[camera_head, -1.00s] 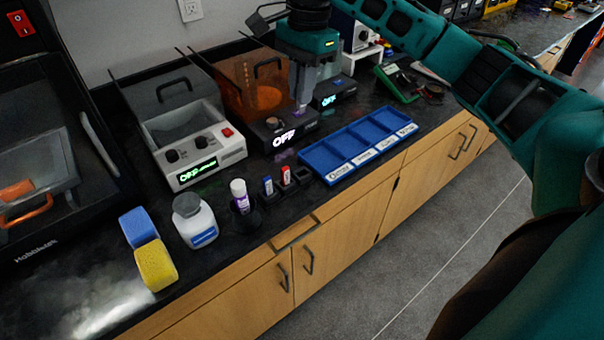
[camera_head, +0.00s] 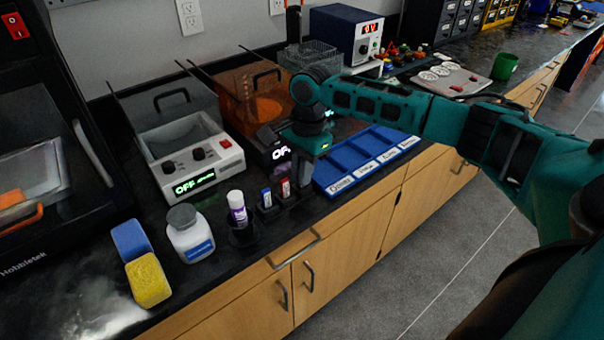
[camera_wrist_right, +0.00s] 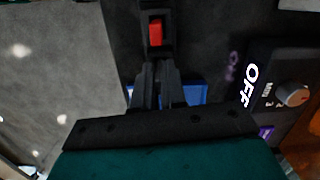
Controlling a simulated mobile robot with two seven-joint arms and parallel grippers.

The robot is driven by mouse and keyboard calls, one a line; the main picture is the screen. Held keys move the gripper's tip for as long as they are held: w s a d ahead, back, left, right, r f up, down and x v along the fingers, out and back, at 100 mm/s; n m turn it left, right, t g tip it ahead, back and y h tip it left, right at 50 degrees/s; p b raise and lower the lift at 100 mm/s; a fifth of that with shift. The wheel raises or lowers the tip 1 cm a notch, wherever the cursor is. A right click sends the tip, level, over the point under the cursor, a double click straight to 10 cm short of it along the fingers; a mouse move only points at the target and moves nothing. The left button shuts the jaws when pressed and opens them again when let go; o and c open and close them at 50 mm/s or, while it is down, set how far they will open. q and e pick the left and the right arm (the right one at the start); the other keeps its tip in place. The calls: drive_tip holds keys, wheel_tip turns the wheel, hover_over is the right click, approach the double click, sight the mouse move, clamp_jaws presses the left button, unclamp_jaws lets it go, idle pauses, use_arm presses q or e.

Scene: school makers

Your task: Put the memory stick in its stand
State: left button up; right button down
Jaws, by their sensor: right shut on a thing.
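My right gripper (camera_head: 303,184) points down at the black stands near the counter's front edge, just right of the red memory stick (camera_head: 285,188). In the right wrist view its fingers (camera_wrist_right: 157,72) are close together. The thing between them is too dark and covered to make out. The red stick stands in its black holder; it also shows in the right wrist view (camera_wrist_right: 155,31), just beyond the fingertips. A blue memory stick (camera_head: 266,198) stands in the holder to its left. The gripper covers the place right of the red stick. My left gripper is out of view.
A glue stick (camera_head: 237,205) in a round holder and a white jar (camera_head: 190,236) stand to the left. A blue compartment tray (camera_head: 325,180) lies close on the right. Machines marked OFF (camera_head: 196,165) stand behind. Yellow and blue sponges (camera_head: 148,278) lie front left.

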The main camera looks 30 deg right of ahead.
drive_tip(key=shift+f, duration=0.2)
drive_tip(key=c, duration=1.2)
unclamp_jaws()
drive_tip(key=shift+f, duration=0.1)
drive_tip(key=r, duration=0.4)
drive_tip(key=d+r+p, duration=0.1)
drive_tip(key=r, duration=0.3)
drive_tip(key=r+p, duration=0.1)
drive_tip(key=r, duration=0.3)
drive_tip(key=shift+w+d+r, duration=0.15)
